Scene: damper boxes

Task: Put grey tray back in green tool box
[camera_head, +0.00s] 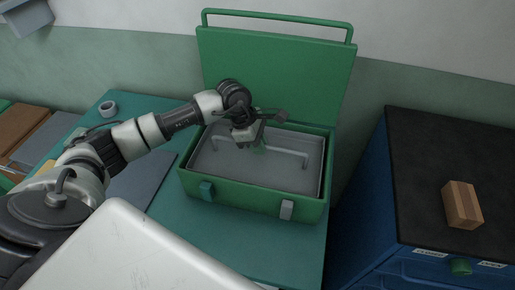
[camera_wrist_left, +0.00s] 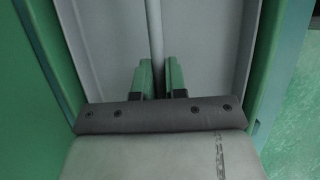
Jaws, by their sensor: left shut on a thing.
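The green tool box (camera_head: 255,202) stands on the teal table with its lid (camera_head: 275,75) raised at the back. The grey tray (camera_head: 293,170) sits inside the box, its rim a little below the box edge. A grey handle bar (camera_head: 290,150) runs across the tray. My left gripper (camera_head: 260,148) is over the tray, shut on the handle. In the left wrist view, my left gripper's green fingers (camera_wrist_left: 159,78) are on both sides of the handle bar (camera_wrist_left: 154,35), and the tray (camera_wrist_left: 110,40) lies below. My right gripper is not in view.
The teal table (camera_head: 285,245) has a flat grey panel (camera_head: 145,178) and a tape roll (camera_head: 108,108) left of the box. A green wall is behind.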

